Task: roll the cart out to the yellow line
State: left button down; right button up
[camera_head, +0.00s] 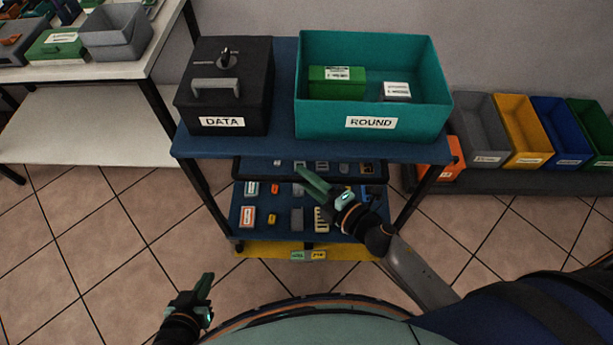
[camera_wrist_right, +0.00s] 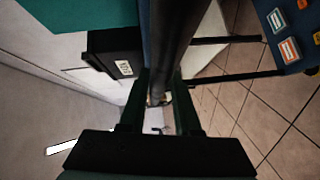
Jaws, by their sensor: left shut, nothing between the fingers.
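The cart has a blue top (camera_head: 280,145), dark posts and a lower blue shelf (camera_head: 283,218) with several small parts. It carries a black DATA box (camera_head: 225,85) and a teal ROUND bin (camera_head: 370,122). A yellow strip (camera_head: 350,250) shows at the cart's foot; I cannot tell whether it is the yellow line. My right gripper (camera_head: 314,183) is at the cart's front, below the top edge. In the right wrist view its fingers are apart with a dark bar (camera_wrist_right: 173,45) between them; contact is unclear. My left gripper (camera_head: 205,287) is shut and empty, over the floor left of the cart.
A white table (camera_head: 125,62) with bins stands at the left. Grey, yellow, blue and green bins (camera_head: 525,130) stand on a low dark base at the right, with an orange bin (camera_head: 437,160) close to the cart. Tiled floor is clear at front left and right.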

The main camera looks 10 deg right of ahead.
jog(key=shift+o, duration=1.4)
jog(key=v, duration=1.2)
jog(key=shift+s+b, duration=0.25)
jog(key=shift+b, duration=0.2)
jog(key=shift+d, duration=0.1)
jog(key=s+f+m+g+h+p, duration=0.2)
jog(key=m+h+p, duration=0.1)
jog(key=m, duration=0.7)
jog(key=s+f+m+g+h+p, duration=0.2)
jog(key=f+m+g+p, duration=0.1)
jog(key=m, duration=0.7)
jog(key=shift+d+h+p, duration=0.3)
jog(key=shift+h+p, duration=0.1)
jog(key=shift+p, duration=0.1)
